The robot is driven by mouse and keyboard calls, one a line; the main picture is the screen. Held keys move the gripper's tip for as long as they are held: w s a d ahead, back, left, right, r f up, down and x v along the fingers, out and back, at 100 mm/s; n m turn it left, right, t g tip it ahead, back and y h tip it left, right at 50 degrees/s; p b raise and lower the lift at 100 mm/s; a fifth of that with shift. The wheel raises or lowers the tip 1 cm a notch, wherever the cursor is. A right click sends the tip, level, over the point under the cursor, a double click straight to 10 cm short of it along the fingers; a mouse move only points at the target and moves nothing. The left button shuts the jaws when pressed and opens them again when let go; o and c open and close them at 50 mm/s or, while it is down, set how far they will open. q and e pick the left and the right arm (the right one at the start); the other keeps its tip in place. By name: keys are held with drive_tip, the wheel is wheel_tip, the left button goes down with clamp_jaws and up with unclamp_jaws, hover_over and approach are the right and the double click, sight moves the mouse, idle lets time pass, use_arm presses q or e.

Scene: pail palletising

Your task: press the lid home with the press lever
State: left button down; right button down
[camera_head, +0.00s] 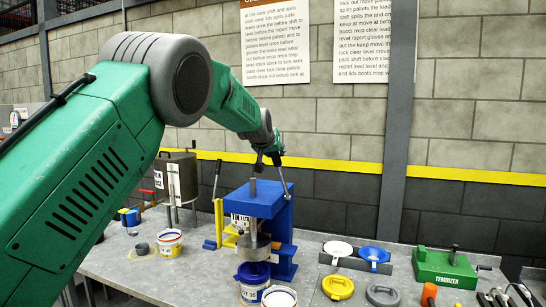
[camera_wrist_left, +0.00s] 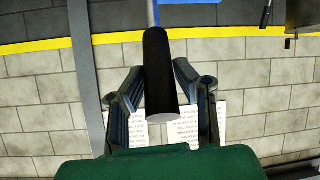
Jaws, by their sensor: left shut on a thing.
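The press (camera_head: 264,200) has a blue frame and stands on the bench. Its lever (camera_head: 285,184) is a thin metal rod rising at the frame's right side. My left gripper (camera_head: 274,159) is at the lever's top. In the left wrist view, its fingers are closed around the lever's black grip (camera_wrist_left: 158,75). My right gripper is not in view.
A white pail (camera_head: 279,298) stands at the front, and another pail (camera_head: 169,243) is at the left. A green machine (camera_head: 446,267) stands further right.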

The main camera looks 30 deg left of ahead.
use_arm(q)
drive_tip(key=shift+w+r, duration=0.1)
drive_tip(key=shift+r, duration=0.35)
drive_tip(key=c, duration=1.7)
unclamp_jaws()
drive_tip(key=o, duration=0.4)
drive_tip(key=shift+w+f, duration=0.1)
drive_tip(key=shift+w+a+f, duration=0.15)
drive_tip(key=shift+a+f, duration=0.05)
drive_tip(key=shift+f, duration=0.1)
drive_tip(key=shift+r, duration=0.1)
drive_tip(key=v, duration=1.1)
drive_tip(key=shift+s, duration=0.3)
